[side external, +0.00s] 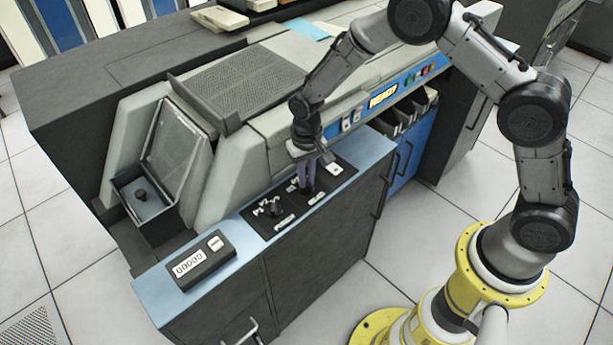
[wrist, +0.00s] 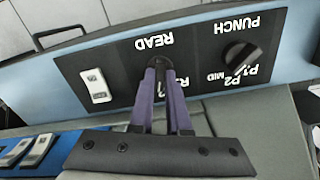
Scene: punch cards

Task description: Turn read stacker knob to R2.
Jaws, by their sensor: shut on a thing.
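The read stacker knob (wrist: 159,61) is a small dark knob on a black panel (wrist: 118,70), beside the white READ label, which appears upside down in the wrist view. My gripper (wrist: 160,76) has its two purple fingers closed around this knob. The fingers hide most of the knob and part of its position labels, so I cannot tell where it points. In the side external view my gripper (side external: 307,188) reaches down to the panel (side external: 257,222) on the blue counter.
The punch knob (wrist: 241,58) stands close by on the same panel, with P1, MID and P2 labels. A white switch (wrist: 95,86) is on the panel's other side. A counter box (side external: 201,261) sits on the counter's left part. The machine body rises behind the panel.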

